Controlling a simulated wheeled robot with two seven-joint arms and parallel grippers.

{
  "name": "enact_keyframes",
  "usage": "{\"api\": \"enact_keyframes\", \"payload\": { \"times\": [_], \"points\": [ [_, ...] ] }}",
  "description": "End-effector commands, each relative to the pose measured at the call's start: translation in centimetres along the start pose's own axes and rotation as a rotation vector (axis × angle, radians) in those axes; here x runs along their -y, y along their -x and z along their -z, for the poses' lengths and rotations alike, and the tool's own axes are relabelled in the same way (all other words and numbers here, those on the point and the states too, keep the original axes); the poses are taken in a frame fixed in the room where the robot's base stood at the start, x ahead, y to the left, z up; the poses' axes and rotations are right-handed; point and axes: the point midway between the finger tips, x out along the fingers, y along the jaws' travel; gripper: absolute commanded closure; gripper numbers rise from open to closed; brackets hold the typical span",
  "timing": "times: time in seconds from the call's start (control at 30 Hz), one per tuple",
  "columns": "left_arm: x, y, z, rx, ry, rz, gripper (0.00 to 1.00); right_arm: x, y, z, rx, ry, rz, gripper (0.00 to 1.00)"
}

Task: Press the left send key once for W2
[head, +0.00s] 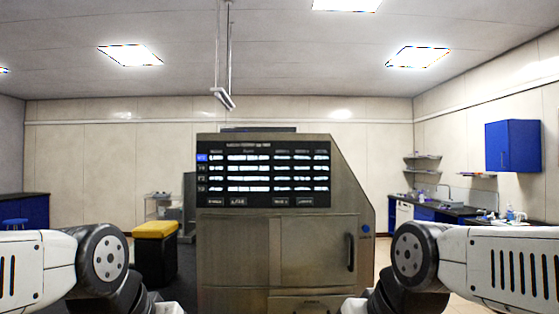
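A steel bioreactor cabinet (230,255) stands straight ahead in the head view. Its dark screen (264,204) shows several rows of white text, with a blue highlighted label (202,157) at the left of the top row. Small dark boxes with tiny text run along the screen's bottom, such as the lower left box (215,202). The text is too small to tell which is the left send key or the W2 entry. My arms show at the lower left and lower right, apart from the screen; neither gripper is in view.
The cabinet front has a door with a dark handle (351,252) and a blue round button (366,229). A yellow-topped black bin (155,230) stands left of the cabinet. A counter with a sink (455,208) and a blue wall cupboard (512,146) are at the right.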

Motion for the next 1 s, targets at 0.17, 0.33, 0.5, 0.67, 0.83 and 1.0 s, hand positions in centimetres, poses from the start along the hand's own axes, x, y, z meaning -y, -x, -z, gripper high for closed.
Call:
{"api": "enact_keyframes", "payload": {
  "times": [0.17, 0.33, 0.5, 0.67, 0.83, 1.0],
  "points": [
    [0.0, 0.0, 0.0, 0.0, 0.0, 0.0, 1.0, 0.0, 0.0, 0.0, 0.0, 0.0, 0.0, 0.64],
    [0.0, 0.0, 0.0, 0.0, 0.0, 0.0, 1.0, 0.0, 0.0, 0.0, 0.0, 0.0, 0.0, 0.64],
    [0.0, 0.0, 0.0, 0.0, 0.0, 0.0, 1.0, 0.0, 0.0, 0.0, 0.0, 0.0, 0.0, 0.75],
    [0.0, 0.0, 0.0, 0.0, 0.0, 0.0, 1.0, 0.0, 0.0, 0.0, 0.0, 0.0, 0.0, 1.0],
    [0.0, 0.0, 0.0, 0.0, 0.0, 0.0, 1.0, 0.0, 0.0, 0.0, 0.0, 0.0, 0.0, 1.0],
    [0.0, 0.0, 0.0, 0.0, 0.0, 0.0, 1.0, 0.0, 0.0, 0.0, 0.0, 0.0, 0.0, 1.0]
  ]
}}
